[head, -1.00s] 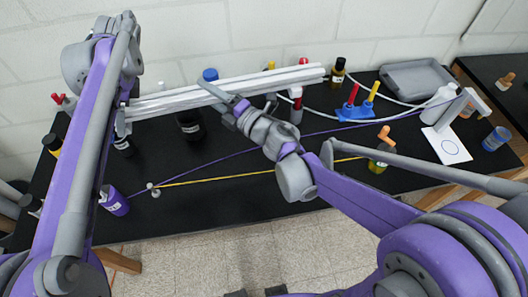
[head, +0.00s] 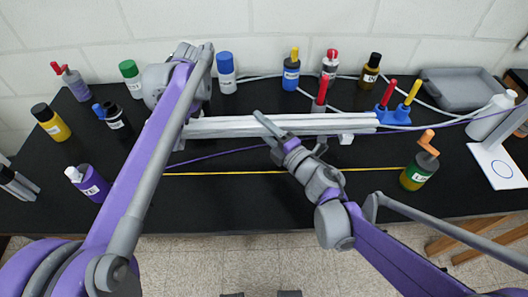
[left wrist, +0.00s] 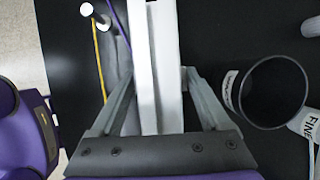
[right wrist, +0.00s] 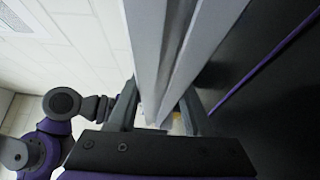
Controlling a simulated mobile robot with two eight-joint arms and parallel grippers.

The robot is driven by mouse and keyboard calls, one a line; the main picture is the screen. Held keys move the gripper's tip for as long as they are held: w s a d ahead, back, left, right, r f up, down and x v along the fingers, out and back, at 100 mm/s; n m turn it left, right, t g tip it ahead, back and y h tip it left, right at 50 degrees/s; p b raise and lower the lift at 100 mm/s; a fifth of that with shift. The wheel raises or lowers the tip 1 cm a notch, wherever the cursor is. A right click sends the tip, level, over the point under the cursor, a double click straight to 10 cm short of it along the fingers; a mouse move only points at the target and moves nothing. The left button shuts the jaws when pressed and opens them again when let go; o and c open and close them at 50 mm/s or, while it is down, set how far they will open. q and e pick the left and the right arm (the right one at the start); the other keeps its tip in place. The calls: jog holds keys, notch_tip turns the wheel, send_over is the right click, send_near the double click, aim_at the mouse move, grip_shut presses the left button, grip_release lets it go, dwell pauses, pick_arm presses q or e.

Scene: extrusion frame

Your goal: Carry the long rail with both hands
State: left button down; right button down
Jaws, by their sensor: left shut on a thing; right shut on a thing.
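The long rail (head: 225,127) is a pale grey, grooved bar lying nearly level across the middle of the head view. My left gripper (left wrist: 162,100) is shut on the rail near its left end; in the head view my left arm mostly hides it. My right gripper (head: 272,131) is shut on the rail left of its middle in the head view. The rail (right wrist: 172,50) runs between its fingers in the right wrist view, and between the left fingers in the left wrist view (left wrist: 145,60). I cannot tell how high the rail is above the table.
The black table (head: 260,205) has clear room in front of the rail, crossed by a yellow cord (head: 220,173) and a purple one. Several bottles, including a blue-capped one (head: 226,78), stand behind. A blue stand (head: 392,116) is near the rail's right end. A grey tray (head: 458,90) lies back right.

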aim_at(187, 154)
pick_arm(q)
jog(key=shift+f, duration=0.2)
pick_arm(e)
jog(key=shift+f, duration=0.2)
